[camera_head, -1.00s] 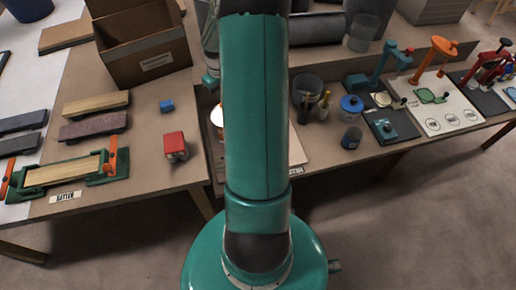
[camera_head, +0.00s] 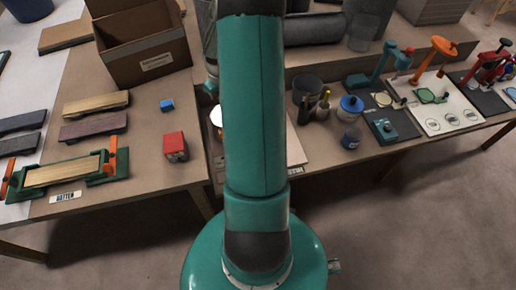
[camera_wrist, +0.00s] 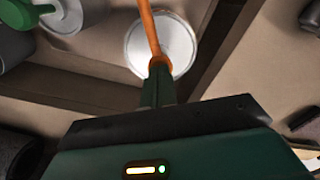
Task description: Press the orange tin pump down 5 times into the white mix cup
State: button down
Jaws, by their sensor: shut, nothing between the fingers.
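In the wrist view, my gripper (camera_wrist: 159,84) is shut and empty, pointing down at the orange pump (camera_wrist: 151,35). The pump's orange head shows just beyond the fingertips, and its thin spout runs toward the top edge. Below it is a round pale grey tin top (camera_wrist: 180,42). The fingers hide part of the head, so I cannot tell if they touch it. In the head view my arm hides the pump; a pale rounded thing (camera_head: 216,116) shows at its left edge, too little to name. I cannot make out the white mix cup for certain.
A green spout (camera_wrist: 18,13) and a pale grey container (camera_wrist: 74,14) are at upper left in the wrist view. In the head view, a cardboard box (camera_head: 145,58) and red block (camera_head: 175,146) lie left; a dark pot (camera_head: 306,88) and blue-lidded jar (camera_head: 351,107) stand right.

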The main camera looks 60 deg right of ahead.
jog(key=shift+f, duration=0.2)
jog(key=shift+r, duration=1.5)
jog(key=shift+f, duration=0.15)
jog(key=shift+f, duration=1.35)
jog(key=shift+r, duration=1.5)
